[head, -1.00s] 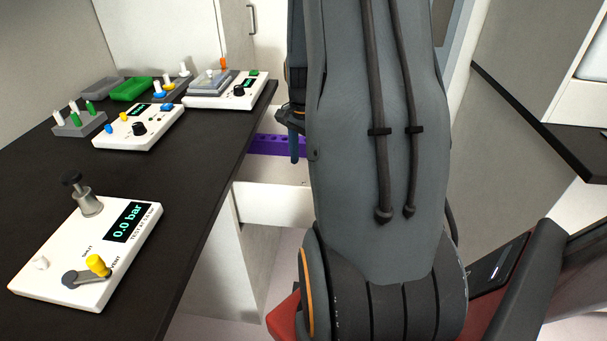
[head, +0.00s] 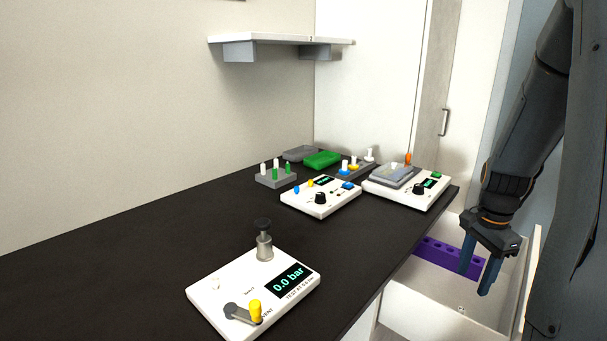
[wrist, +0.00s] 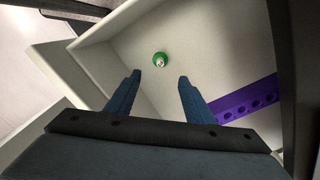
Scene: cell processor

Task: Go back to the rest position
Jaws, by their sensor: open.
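My gripper (head: 476,278) is open, with its two blue fingers pointing down over an open white drawer (head: 425,306). In the wrist view the gripper (wrist: 158,84) is empty, with a clear gap between the fingers. A small round green object (wrist: 160,59) lies on the drawer floor, beyond the fingertips and apart from them. A purple strip with several holes (head: 437,254) lies along one side of the drawer, and it also shows at the right of the wrist view (wrist: 250,98). My arm comes down along the right edge of the head view.
A black counter (head: 150,245) fills the left and middle. A white pressure panel (head: 215,290) reading 0.0 bar stands at the front. Two white devices (head: 330,203) (head: 428,197), a grey rack (head: 270,181) and a green tray (head: 322,160) stand farther back. A shelf (head: 275,38) hangs above.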

